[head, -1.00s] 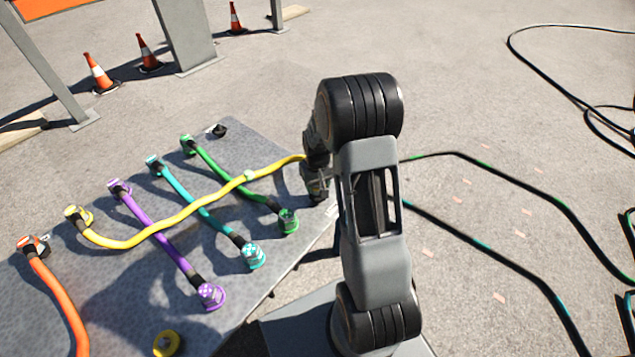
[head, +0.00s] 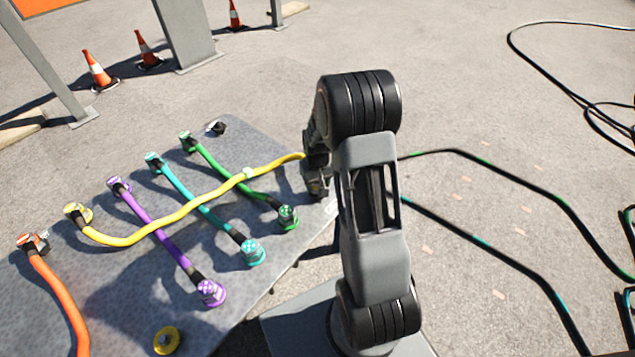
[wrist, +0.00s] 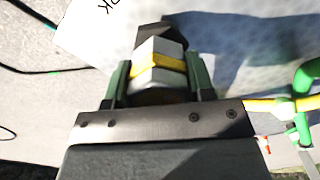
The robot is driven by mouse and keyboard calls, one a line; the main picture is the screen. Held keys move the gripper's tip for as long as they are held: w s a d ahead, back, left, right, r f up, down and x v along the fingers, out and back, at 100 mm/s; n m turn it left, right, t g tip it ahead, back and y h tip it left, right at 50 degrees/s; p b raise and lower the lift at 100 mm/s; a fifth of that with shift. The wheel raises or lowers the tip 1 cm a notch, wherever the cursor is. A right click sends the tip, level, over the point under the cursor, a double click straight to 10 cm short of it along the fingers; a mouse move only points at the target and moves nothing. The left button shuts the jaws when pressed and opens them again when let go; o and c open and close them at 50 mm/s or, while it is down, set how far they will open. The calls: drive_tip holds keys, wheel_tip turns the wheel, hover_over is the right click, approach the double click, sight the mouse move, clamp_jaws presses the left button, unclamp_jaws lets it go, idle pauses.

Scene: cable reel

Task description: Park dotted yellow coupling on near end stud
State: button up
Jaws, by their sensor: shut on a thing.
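My gripper (head: 317,184) is low over the right end of the grey table, partly hidden behind my arm. In the wrist view its two green-padded jaws (wrist: 156,82) are shut on the yellow coupling (wrist: 158,64), a grey body with a yellow band. Its dots cannot be made out. A dark part shows just beyond the coupling; I cannot tell whether it is the stud or part of the coupling. The yellow cable (head: 200,200) runs from a yellow plug (head: 77,214) at left, across the other cables, to my gripper. A white label (wrist: 88,30) lies beside the coupling.
Purple (head: 160,240), teal (head: 205,215) and green (head: 235,178) cables lie under the yellow one, plugged at both ends. An orange cable (head: 60,300) is at left. A yellow socket (head: 166,341) stands empty at the near edge. A dark stud (head: 216,128) stands at the far corner.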

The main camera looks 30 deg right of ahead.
drive_tip(key=shift+f, duration=0.35)
drive_tip(key=o, duration=1.1)
wheel_tip(320, 180, up, 14)
drive_tip(key=p, duration=0.4)
